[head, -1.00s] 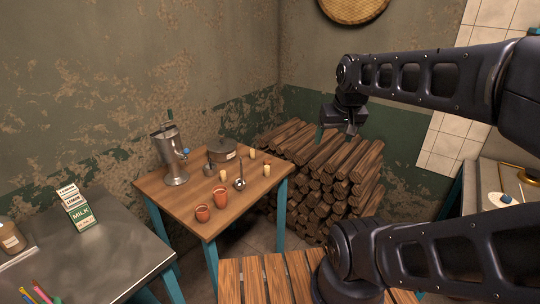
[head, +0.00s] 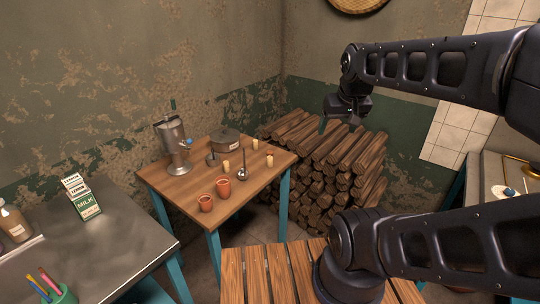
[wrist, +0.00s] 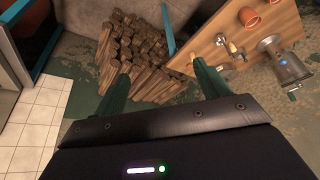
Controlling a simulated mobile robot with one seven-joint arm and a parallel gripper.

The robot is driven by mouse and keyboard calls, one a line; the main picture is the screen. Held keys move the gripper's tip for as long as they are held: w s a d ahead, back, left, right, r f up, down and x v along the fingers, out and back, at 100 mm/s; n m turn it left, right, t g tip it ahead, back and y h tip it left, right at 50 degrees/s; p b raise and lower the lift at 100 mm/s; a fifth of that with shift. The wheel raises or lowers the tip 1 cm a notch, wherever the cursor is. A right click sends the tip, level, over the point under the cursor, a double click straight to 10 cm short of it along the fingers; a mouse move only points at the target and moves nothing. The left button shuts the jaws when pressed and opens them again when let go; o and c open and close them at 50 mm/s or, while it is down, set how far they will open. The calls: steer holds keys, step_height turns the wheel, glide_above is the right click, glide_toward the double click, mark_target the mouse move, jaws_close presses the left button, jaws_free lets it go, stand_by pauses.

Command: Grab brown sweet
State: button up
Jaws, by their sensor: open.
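I cannot make out a brown sweet in either view. My gripper (head: 339,122) hangs in front of the stacked logs, to the right of the wooden table (head: 185,198). In the wrist view my gripper (wrist: 162,86) has its two green fingers spread wide, with nothing between them. The table carries two terracotta cups (head: 224,189), a metal dispenser (head: 173,150), a lidded grey pot (head: 225,142), several small pale candles and a small metal ladle (head: 243,172).
Firewood (head: 335,165) is stacked beside the table. A slatted wooden surface (head: 255,280) lies in front. Another counter (head: 490,175) stands at right.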

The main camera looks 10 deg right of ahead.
steer(key=shift+c, duration=1.4)
steer(key=n+g+h, duration=0.3)
steer(key=n+g, duration=0.1)
steer(key=n, duration=1.6)
glide_above(270, 152)
steer(key=a, duration=0.4)
step_height(270, 152, down, 29)
steer(key=x, duration=1)
steer(key=shift+d+f, duration=0.2)
steer(key=shift+d, duration=0.25)
steer(key=c, duration=1.1)
